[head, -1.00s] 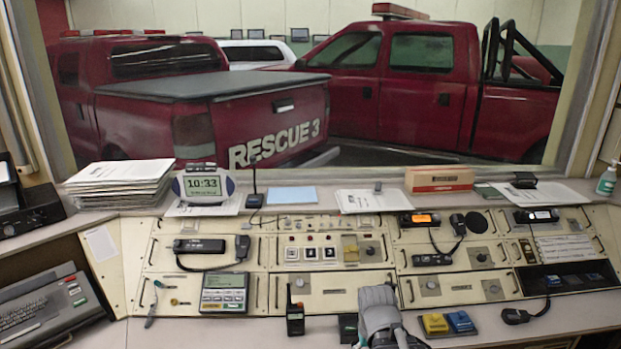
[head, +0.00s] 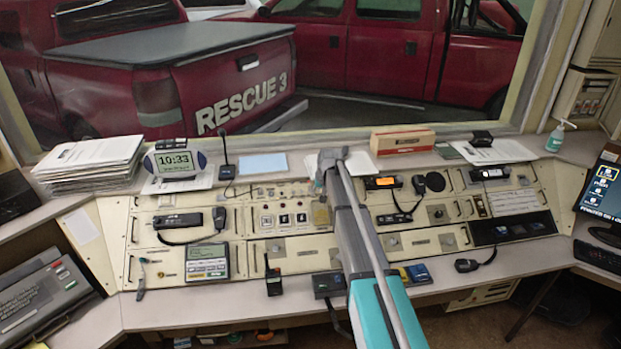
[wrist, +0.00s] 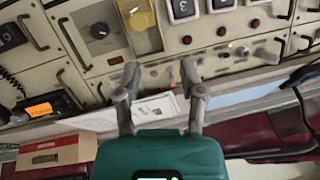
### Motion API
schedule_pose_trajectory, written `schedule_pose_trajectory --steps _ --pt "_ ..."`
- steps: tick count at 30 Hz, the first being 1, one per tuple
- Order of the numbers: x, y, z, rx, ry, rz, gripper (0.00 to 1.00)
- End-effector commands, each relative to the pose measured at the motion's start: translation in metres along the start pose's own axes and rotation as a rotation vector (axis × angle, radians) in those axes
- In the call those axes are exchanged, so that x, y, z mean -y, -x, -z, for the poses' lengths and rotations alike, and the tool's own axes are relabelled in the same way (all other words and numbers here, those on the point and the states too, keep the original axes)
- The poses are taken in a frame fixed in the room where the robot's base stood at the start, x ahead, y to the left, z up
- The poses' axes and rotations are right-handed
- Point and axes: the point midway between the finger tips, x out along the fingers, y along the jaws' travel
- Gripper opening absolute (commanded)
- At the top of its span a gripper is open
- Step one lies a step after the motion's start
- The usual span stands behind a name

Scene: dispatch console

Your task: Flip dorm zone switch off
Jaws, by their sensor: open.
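Several dark switches in white frames (head: 284,219) sit in a row on the upper middle console panel, left of a yellow cover (head: 321,215). Their labels are too small to read, so I cannot tell which is the dorm zone switch. In the wrist view two of these switches show at the top, one beside the yellow cover (wrist: 182,10) and one further right (wrist: 222,5). My gripper (head: 334,160) is over the back of the console, beyond and right of the switches. In the wrist view my gripper (wrist: 160,72) is open and empty, its fingers apart below the switch row.
A black knob (wrist: 99,30) and red round buttons (wrist: 187,40) are close to the fingers. A handheld radio (head: 273,282) stands at the front edge. Papers (head: 352,166), a cardboard box (head: 403,140) and a clock (head: 175,162) line the back ledge.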

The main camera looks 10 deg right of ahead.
Motion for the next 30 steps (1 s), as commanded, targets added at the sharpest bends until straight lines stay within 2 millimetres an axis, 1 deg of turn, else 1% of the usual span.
schedule_pose_trajectory --steps 1,3,6,9,13,24,30 --pt "0.005 0.005 0.036 -0.016 -0.01 0.008 0.51" --pt "0.008 0.007 0.063 -0.039 -0.021 0.018 0.51" --pt "0.011 0.007 0.092 -0.063 -0.034 0.03 0.51" --pt "0.013 0.008 0.108 -0.078 -0.043 0.038 0.51" --pt "0.013 0.007 0.115 -0.087 -0.048 0.042 0.51" --pt "0.013 0.006 0.114 -0.086 -0.047 0.041 0.51" --pt "0.013 0.0 0.114 -0.086 -0.047 0.041 0.51"
